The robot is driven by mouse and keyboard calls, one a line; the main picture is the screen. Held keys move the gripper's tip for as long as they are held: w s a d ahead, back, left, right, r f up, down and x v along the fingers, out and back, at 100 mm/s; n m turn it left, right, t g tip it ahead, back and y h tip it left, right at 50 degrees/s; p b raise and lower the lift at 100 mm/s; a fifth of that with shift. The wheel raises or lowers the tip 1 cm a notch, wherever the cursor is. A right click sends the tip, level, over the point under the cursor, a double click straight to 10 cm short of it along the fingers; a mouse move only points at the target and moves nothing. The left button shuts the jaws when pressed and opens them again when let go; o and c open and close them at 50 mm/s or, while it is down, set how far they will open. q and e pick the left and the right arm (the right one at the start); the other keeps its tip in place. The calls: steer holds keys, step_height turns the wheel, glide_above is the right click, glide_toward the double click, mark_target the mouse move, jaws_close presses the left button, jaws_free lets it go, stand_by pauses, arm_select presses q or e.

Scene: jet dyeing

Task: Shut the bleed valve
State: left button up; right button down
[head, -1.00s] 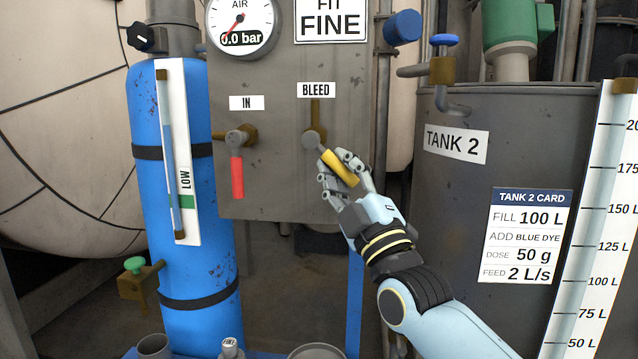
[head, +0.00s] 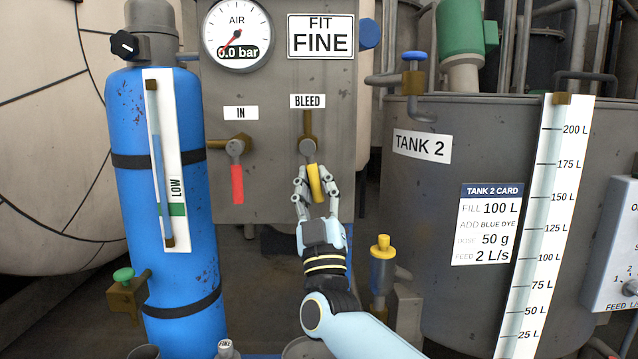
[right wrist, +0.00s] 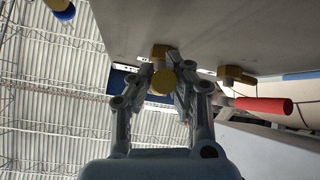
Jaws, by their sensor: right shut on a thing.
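The bleed valve (head: 308,147) sits under the BLEED label (head: 307,101) on the grey panel, with a brass pipe above it. Its yellow handle (head: 315,182) hangs almost straight down, its lower end slightly to the right. My right gripper (head: 316,184) reaches up from below with its fingers on both sides of the handle, shut on it. In the right wrist view, the handle's yellow end (right wrist: 162,82) shows between the fingertips (right wrist: 160,78). My left gripper is in neither view.
The IN valve with its red handle (head: 237,183) hangs down to the left. The air gauge (head: 237,35) above reads 0.0 bar. A blue cylinder (head: 130,215) stands at the left, and Tank 2 (head: 420,210) at the right.

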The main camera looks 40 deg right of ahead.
steer(key=m+g+h, duration=0.1)
steer(key=m+h, duration=0.1)
steer(key=m+g+h, duration=0.1)
steer(key=m, duration=0.1)
steer(key=a+m+g+h, duration=0.1)
steer(key=m+h, duration=0.1)
steer(key=shift+w+f+m+h+b, duration=0.15)
steer(key=shift+w+m+h+b, duration=0.1)
steer(key=shift+m+h+b, duration=0.05)
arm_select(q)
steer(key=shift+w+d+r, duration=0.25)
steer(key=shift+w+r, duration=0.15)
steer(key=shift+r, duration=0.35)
arm_select(e)
steer(key=shift+m+g+h, duration=0.6)
steer(key=shift+m+g, duration=0.2)
steer(key=shift+g, duration=0.2)
steer(key=shift+a+f+m+g+h, duration=0.1)
steer(key=shift+m+g+h, duration=0.2)
steer(key=shift+m+h, duration=0.1)
steer(key=c, duration=1.3)
jaws_free()
steer(key=shift+s, duration=0.1)
steer(key=shift+c, duration=0.2)
steer(key=shift+o, duration=0.6)
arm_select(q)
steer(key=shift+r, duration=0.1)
arm_select(e)
steer(key=shift+a, duration=0.1)
steer(key=v, duration=0.7)
